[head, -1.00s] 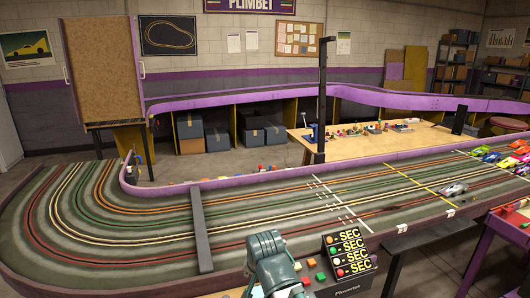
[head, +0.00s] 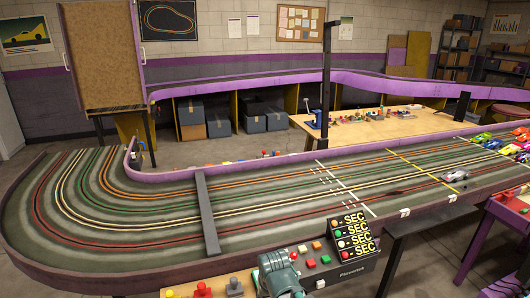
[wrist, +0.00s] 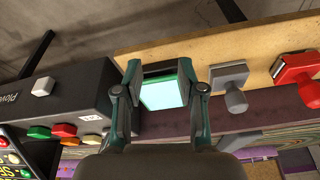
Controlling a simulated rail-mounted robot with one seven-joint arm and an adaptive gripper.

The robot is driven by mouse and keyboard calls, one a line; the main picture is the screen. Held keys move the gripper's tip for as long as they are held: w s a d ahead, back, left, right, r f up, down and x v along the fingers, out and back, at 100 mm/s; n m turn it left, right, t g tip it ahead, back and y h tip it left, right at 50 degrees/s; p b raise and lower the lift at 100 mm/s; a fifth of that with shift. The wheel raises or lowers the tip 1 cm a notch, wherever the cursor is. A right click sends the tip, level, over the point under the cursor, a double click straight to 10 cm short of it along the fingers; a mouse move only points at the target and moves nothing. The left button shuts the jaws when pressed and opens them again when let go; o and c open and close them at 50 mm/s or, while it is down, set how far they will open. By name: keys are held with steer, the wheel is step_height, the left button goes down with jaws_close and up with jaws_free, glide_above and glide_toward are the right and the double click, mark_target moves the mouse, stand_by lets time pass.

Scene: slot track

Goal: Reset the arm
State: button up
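My gripper (head: 283,280) is at the front edge of the track in the head view, just left of the black lap timer. In the wrist view my gripper (wrist: 160,72) has its two fingers parted, one on each side of a bright mint-green square face (wrist: 164,94). I cannot tell whether the fingers touch it. A grey knob-like piece (wrist: 232,88) and a red one (wrist: 295,72) stand to the right of the fingers on a tan wooden ledge.
The lap timer box (head: 346,252) with coloured buttons stands close to my gripper; it also shows in the wrist view (wrist: 60,92). The slot track (head: 130,250) curves at left. A dark bar (head: 207,215) crosses it. A silver car (head: 456,175) sits on the lanes.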

steer(key=s+d+f+g, duration=0.2)
steer(key=s+d+f, duration=0.15)
steer(key=f, duration=0.35)
steer(key=s+d+f+g+h, duration=0.1)
steer(key=s+d+f, duration=0.2)
steer(key=s+f, duration=0.35)
steer(key=s+d+f+g, duration=0.2)
steer(key=s+d+f, duration=0.1)
steer(key=f, duration=0.6)
steer(key=s+d+f+g, duration=0.1)
steer(key=s+d+f, duration=0.1)
steer(key=s+f, duration=0.2)
steer(key=s+d+f+g, duration=0.2)
steer(key=s+f, duration=0.1)
steer(key=s, duration=0.7)
steer(key=s+d+f+m+g, duration=0.1)
steer(key=s+d+f+g, duration=0.1)
steer(key=s+f, duration=0.2)
steer(key=s, duration=0.3)
steer(key=shift+s+d+f, duration=0.2)
steer(key=shift+f, duration=0.1)
